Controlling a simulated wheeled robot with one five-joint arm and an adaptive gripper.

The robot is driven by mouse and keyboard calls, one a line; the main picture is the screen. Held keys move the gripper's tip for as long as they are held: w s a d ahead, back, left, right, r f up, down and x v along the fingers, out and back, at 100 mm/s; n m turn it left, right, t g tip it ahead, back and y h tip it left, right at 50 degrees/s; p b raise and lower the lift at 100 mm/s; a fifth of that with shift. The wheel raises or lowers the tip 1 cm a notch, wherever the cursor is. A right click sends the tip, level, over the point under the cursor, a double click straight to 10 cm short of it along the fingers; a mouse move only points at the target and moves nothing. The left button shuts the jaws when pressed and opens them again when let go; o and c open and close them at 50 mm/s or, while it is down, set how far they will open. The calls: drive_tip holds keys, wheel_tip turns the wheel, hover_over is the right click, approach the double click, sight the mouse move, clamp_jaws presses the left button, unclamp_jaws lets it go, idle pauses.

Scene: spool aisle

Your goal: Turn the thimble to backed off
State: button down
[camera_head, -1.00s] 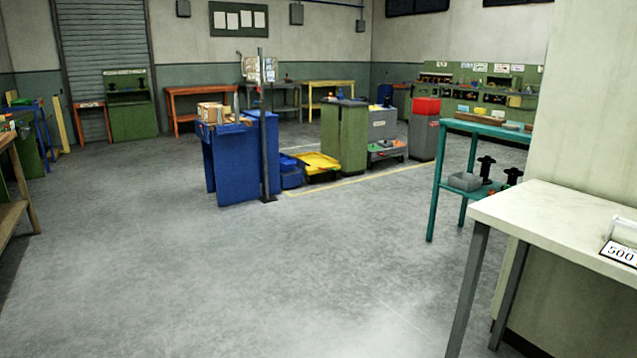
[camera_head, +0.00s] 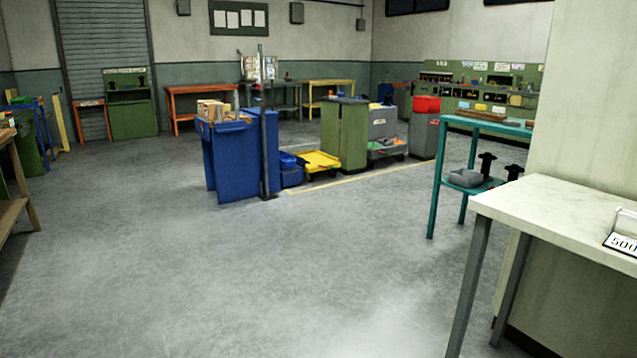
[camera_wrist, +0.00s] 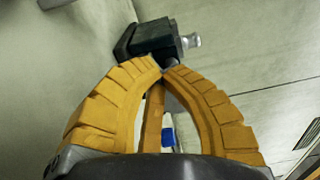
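I cannot make out a thimble for certain in either view. In the wrist view, my gripper (camera_wrist: 164,68) has yellow ribbed fingers whose tips come together, with nothing visible held between them. Just beyond the tips is a dark block (camera_wrist: 152,38) with a short shiny metal knob (camera_wrist: 190,41) on its right side; I cannot tell whether this is the task's part. A small blue patch (camera_wrist: 168,136) shows through the gap between the fingers. My gripper does not show in the head view.
A pale-topped bench (camera_head: 560,212) with a "500" card (camera_head: 622,244) stands at the near right. Behind it is a teal shelf stand (camera_head: 487,124) with dark spools. A blue cabinet (camera_head: 232,160) stands mid-room. The grey floor (camera_head: 300,270) in front is clear.

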drive_tip(key=shift+w+a+f, duration=0.1)
drive_tip(key=shift+w+f, duration=0.25)
drive_tip(key=shift+f, duration=0.35)
drive_tip(key=shift+w, duration=0.1)
drive_tip(key=shift+w+f, duration=0.2)
drive_tip(key=shift+s+a+r+b, duration=0.15)
drive_tip(key=shift+s+a+b, duration=0.1)
drive_tip(key=shift+b, duration=0.4)
drive_tip(key=b+v, duration=0.3)
drive_tip(key=b, duration=0.2)
drive_tip(key=shift+s+a, duration=0.2)
drive_tip(key=shift+s, duration=0.1)
drive_tip(key=shift+s+a+r+b, duration=0.3)
drive_tip(key=shift+s+a+b, duration=0.2)
drive_tip(key=shift+a+b, duration=0.45)
drive_tip(key=shift+d, duration=0.15)
